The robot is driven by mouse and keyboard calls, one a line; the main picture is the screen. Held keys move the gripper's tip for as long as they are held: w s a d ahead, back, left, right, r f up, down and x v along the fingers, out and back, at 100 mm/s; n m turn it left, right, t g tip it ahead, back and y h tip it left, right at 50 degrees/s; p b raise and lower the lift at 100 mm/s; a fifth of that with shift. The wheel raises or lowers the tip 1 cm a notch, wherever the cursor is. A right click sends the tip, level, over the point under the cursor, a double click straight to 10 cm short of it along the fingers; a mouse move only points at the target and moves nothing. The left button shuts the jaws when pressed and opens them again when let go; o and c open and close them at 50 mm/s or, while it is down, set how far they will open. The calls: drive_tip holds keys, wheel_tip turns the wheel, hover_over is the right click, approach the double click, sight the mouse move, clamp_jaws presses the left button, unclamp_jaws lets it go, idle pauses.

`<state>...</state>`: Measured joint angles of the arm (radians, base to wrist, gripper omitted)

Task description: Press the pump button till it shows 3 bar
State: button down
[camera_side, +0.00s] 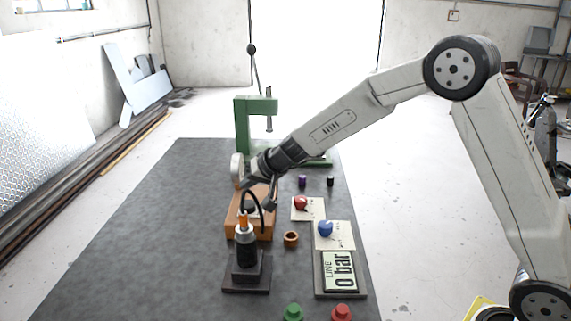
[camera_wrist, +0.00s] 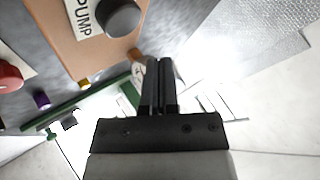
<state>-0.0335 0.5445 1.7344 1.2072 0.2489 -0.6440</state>
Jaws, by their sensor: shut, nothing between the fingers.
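The pump is an orange-brown box (camera_side: 236,221) in the middle of the table, under my arm's end. In the wrist view its white label (camera_wrist: 84,17) reads "PUMP", and a dark grey round button (camera_wrist: 118,18) sits beside the label. My gripper (camera_wrist: 158,64) is shut and empty. Its fingertips point down past the box's edge, to one side of the button and apart from it in the picture. In the side view my gripper (camera_side: 248,183) is over the box, and the button is hard to make out. The display (camera_side: 340,272) reads "LINE 0 bar".
A green press (camera_side: 243,125) stands behind. The table's left is clear.

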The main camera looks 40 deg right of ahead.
sight(245, 204)
drive_tip(key=shift+f, duration=1.4)
drive_tip(key=shift+f, duration=1.35)
idle(2.9)
drive_tip(key=shift+r, duration=1.3)
drive_tip(key=shift+r, duration=0.15)
drive_tip(key=shift+r, duration=2.4)
